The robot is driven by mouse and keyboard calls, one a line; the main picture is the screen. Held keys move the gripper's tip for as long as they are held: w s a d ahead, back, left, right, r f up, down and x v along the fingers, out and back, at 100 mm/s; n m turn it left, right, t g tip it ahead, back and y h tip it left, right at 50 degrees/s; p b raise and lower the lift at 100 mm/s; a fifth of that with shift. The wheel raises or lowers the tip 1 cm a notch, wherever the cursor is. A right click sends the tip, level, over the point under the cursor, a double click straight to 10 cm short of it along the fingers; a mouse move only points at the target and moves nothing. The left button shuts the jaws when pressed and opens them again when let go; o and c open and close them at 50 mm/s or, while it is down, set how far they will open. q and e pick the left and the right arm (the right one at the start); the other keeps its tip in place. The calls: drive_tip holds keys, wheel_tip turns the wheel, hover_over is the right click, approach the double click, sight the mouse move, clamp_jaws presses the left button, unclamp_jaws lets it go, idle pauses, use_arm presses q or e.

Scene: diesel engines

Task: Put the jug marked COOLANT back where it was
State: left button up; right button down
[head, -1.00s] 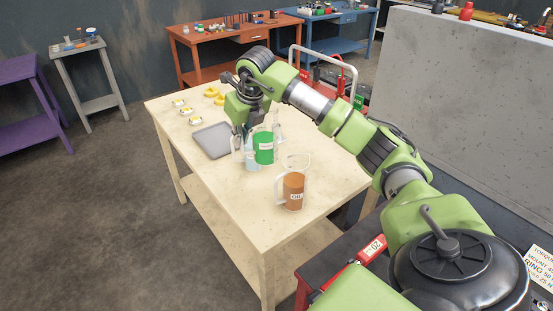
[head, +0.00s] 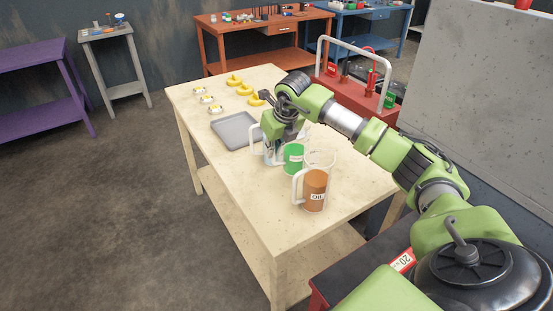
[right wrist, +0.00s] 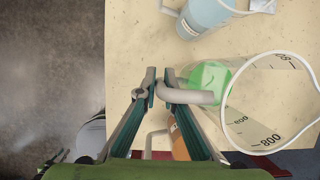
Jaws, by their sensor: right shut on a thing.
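The jug with green liquid (head: 293,160) is on or just above the cream table; I cannot tell whether it touches. Its white label is too small to read. It looks upright. My right gripper (head: 274,140) is at its left side; in the right wrist view the fingers (right wrist: 160,90) are shut on the jug's grey handle (right wrist: 196,97). The green liquid (right wrist: 207,78) and the clear rim show beside them. The orange jug marked OIL (head: 315,190) stands in front. A pale blue jug (right wrist: 208,14) stands close behind, mostly hidden in the head view. My left gripper is out of view.
A grey tray (head: 232,131) lies on the cream table (head: 262,212), left of the jugs. Yellow parts (head: 234,80) and small white-and-yellow items (head: 207,99) lie farther back. A red stand (head: 356,100) is beyond the table's right edge. The table's front part is clear.

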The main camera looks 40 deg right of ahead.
sight(273, 162)
drive_tip(key=shift+d+f+p, duration=0.1)
drive_tip(key=shift+f+p, duration=0.45)
drive_tip(key=shift+f, duration=1.65)
drive_tip(key=c, duration=2.2)
unclamp_jaws()
drive_tip(key=shift+o, duration=0.2)
drive_tip(key=shift+s+r+b, duration=0.15)
drive_tip(key=shift+r+b, duration=0.15)
drive_tip(key=shift+r, duration=0.1)
drive_tip(key=b+v, duration=0.3)
drive_tip(key=v, duration=0.8)
